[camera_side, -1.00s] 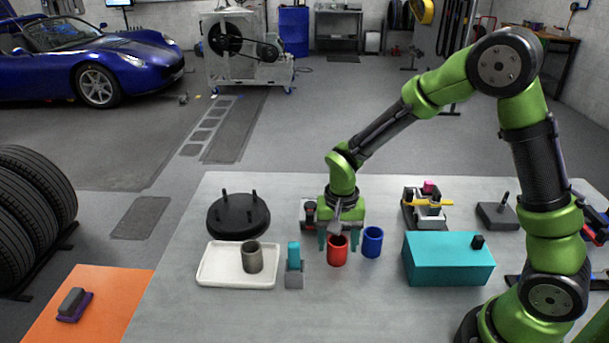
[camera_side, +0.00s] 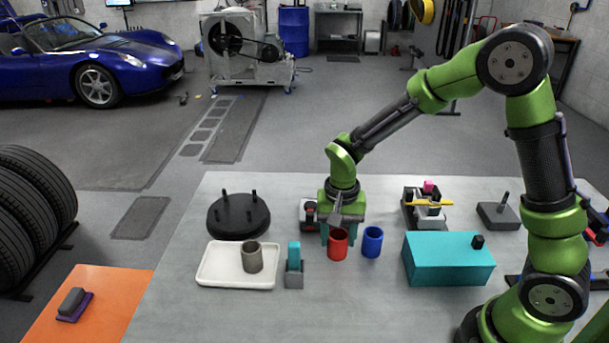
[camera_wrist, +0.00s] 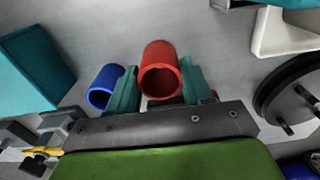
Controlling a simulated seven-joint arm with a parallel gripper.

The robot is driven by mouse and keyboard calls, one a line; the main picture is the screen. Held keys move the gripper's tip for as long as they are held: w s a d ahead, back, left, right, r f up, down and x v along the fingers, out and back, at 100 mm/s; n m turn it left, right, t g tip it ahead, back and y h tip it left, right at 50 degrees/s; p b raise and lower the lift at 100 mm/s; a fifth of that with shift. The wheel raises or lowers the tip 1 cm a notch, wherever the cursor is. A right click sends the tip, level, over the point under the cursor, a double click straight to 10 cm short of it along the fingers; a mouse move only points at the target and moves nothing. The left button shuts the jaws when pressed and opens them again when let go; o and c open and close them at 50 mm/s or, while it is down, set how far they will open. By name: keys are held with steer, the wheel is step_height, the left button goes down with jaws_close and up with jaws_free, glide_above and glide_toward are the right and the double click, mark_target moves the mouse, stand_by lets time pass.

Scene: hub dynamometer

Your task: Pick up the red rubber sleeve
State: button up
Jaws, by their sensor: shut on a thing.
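The red rubber sleeve (camera_side: 337,245) is an upright hollow cylinder near the middle of the bench in the side view. In the wrist view the sleeve (camera_wrist: 160,72) stands between the two teal fingers, with its open end showing. My gripper (camera_side: 338,228) is shut on it from behind, with one finger at each side. It also shows at the sleeve in the wrist view (camera_wrist: 160,80). The sleeve looks slightly raised; any gap under it is hard to see.
A blue sleeve (camera_side: 372,242) stands close on the right, with the teal box (camera_side: 448,260) beyond. On the left are a small grey holder with a teal piece (camera_side: 294,268), a white tray (camera_side: 215,282) bearing a grey-brown sleeve (camera_side: 252,257), and a black pegged disc (camera_side: 238,218). The front bench is clear.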

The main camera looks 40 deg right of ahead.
step_height(320, 180, up, 6)
steer(key=shift+r, duration=0.15)
stand_by(0.7)
steer(key=shift+d, duration=0.1)
